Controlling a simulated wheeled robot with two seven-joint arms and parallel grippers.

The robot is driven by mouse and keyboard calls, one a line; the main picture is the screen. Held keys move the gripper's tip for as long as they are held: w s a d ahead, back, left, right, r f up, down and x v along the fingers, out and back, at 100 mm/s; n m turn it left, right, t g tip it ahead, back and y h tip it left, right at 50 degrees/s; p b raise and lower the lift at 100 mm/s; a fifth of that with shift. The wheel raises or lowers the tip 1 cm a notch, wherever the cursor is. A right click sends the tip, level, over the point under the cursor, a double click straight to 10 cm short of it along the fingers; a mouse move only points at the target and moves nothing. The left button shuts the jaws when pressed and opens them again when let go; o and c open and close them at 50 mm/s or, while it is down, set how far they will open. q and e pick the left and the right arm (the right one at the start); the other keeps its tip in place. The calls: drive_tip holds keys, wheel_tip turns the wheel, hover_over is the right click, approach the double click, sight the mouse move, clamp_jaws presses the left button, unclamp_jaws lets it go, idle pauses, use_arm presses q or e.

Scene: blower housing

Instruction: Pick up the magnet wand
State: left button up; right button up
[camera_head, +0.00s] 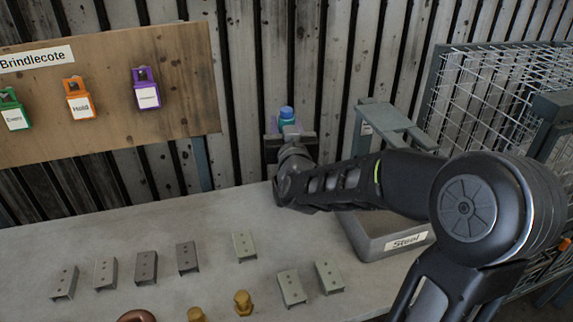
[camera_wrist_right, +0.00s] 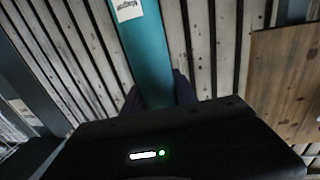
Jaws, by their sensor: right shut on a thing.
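The magnet wand (camera_head: 286,115) is a teal rod with a blue top, near the wall at the back edge of the table. In the right wrist view the teal wand (camera_wrist_right: 146,50) rises between my fingers, with a white label partly reading "Magnet". My right gripper (camera_wrist_right: 158,95) is shut on the wand. In the head view my right gripper (camera_head: 288,133) is at the back, with the wand's top showing above it. The wand's lower part is hidden. My left gripper is not in view.
A grey bin labelled "Steel" (camera_head: 385,236) stands under my right forearm. Several metal brackets (camera_head: 187,257) and brass bolts (camera_head: 243,302) lie on the table (camera_head: 90,230). A board (camera_head: 180,60) with coloured padlock-like tags hangs at left. A wire mesh cage (camera_head: 490,90) stands right.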

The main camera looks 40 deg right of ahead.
clamp_jaws()
idle(0.7)
drive_tip(key=shift+r, duration=0.1)
wheel_tip(320, 180, up, 10)
drive_tip(key=shift+p, duration=0.4)
idle(0.8)
idle(1.1)
